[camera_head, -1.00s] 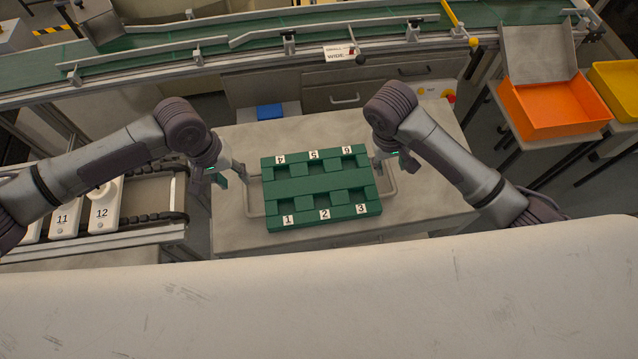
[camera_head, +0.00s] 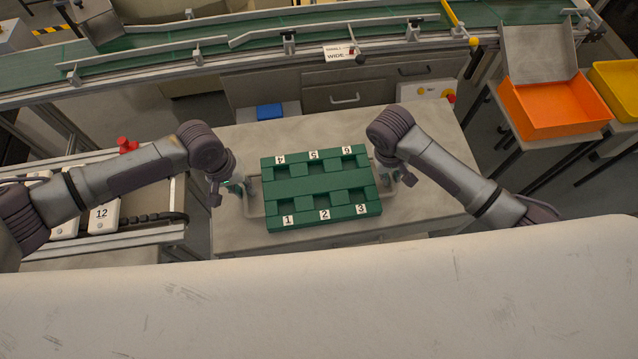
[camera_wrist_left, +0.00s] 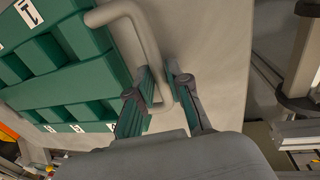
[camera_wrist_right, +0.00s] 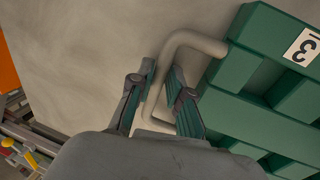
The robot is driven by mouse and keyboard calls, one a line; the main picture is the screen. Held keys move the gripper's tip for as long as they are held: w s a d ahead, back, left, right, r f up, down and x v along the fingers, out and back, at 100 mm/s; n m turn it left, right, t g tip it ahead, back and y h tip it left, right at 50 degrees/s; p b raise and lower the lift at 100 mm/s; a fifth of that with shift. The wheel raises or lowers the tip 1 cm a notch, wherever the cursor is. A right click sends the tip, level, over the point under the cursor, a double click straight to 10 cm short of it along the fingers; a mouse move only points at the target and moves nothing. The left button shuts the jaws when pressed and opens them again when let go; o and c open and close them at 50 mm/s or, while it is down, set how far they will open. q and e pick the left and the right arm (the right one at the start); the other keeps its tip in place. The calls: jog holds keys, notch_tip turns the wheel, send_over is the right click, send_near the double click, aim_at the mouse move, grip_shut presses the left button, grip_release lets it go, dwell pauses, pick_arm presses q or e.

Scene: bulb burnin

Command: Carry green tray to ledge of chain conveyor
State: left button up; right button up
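The green tray (camera_head: 318,183) lies on the grey table, its compartments numbered 1 to 6 and empty. It has a grey bar handle at each short end. My left gripper (camera_head: 243,188) is at the tray's left handle. In the left wrist view its fingers (camera_wrist_left: 162,92) are apart, with the handle (camera_wrist_left: 150,50) between them. My right gripper (camera_head: 385,174) is at the right handle. In the right wrist view its fingers (camera_wrist_right: 160,90) are apart on either side of the handle (camera_wrist_right: 180,48). The chain conveyor (camera_head: 135,215) stands at the left, partly hidden by my left arm.
White numbered carriers (camera_head: 103,215) sit on the chain conveyor, with a red button (camera_head: 127,145) behind. A green belt conveyor (camera_head: 260,38) runs across the back. An orange bin (camera_head: 553,108) and a yellow bin (camera_head: 617,90) stand at the right. A blue item (camera_head: 269,112) lies behind the tray.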

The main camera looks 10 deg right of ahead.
pick_arm(q)
grip_shut()
pick_arm(e)
grip_shut()
pick_arm(q)
jog(key=shift+r, duration=0.15)
pick_arm(e)
jog(key=shift+r, duration=0.15)
